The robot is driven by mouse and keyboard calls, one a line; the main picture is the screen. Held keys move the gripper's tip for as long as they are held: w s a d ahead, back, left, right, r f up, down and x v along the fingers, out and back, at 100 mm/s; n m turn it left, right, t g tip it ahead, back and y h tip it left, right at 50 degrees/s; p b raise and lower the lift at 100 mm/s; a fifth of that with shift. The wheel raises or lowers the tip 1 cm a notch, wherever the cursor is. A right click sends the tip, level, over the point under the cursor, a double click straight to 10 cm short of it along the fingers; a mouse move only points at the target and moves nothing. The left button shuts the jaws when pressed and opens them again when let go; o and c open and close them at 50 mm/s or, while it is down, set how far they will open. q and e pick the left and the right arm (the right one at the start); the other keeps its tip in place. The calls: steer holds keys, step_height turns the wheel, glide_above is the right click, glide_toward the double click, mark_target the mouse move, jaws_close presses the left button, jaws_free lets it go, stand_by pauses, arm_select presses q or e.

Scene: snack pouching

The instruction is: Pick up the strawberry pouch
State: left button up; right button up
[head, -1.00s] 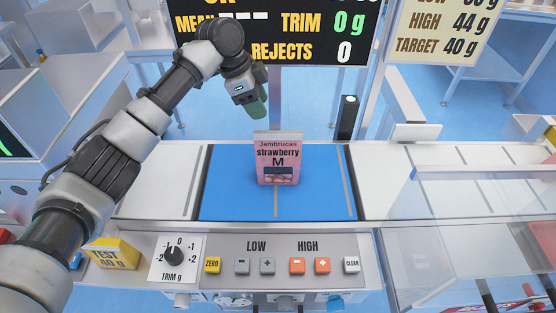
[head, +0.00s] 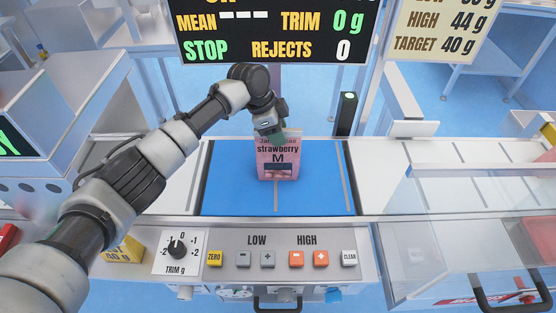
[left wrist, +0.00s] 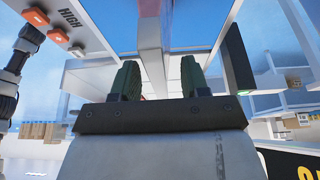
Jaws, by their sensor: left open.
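The strawberry pouch (head: 277,168) is pink with a dark window and stands upright on the blue belt section (head: 228,180). My left gripper (head: 275,133) is at its top edge and hides part of the top lettering. In the left wrist view, the two green fingers of my left gripper (left wrist: 157,78) are apart. The pouch's narrow side (left wrist: 151,40) shows between them as an upright strip, with room on each side. My right gripper is not in view.
A control panel with a trim knob (head: 177,249) and several buttons runs along the front. A dark post with a green light (head: 347,113) stands behind the belt at right. A display board (head: 270,30) hangs behind. A clear cover (head: 470,215) lies at right.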

arm_select(q)
steer(key=shift+f, duration=0.2)
stand_by(0.5)
jaws_close()
stand_by(0.4)
